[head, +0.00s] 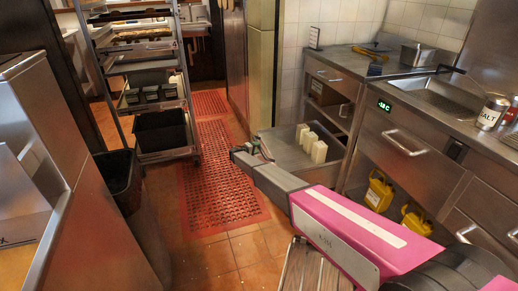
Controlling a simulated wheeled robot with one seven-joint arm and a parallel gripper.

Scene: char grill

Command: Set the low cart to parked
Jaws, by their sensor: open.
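I cannot make out for sure which thing is the low cart. A slatted metal piece (308,270) shows at the bottom edge, partly hidden by my pink arm; I cannot tell what it belongs to. My gripper (243,151) is open and appears empty, reaching out over the floor mat's right side. It is near the left end of a low steel drawer or tray (285,151) that stands out from the counter and holds several white blocks (312,143). Whether the gripper touches that tray is unclear.
A tall rack (110,75) with trays and black bins stands at the left back. A red perforated mat (222,178) covers the tiled aisle, which is clear. A steel counter (350,62) with drawers runs along the right; yellow jugs (379,192) sit below. A dark bin (119,178) stands left.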

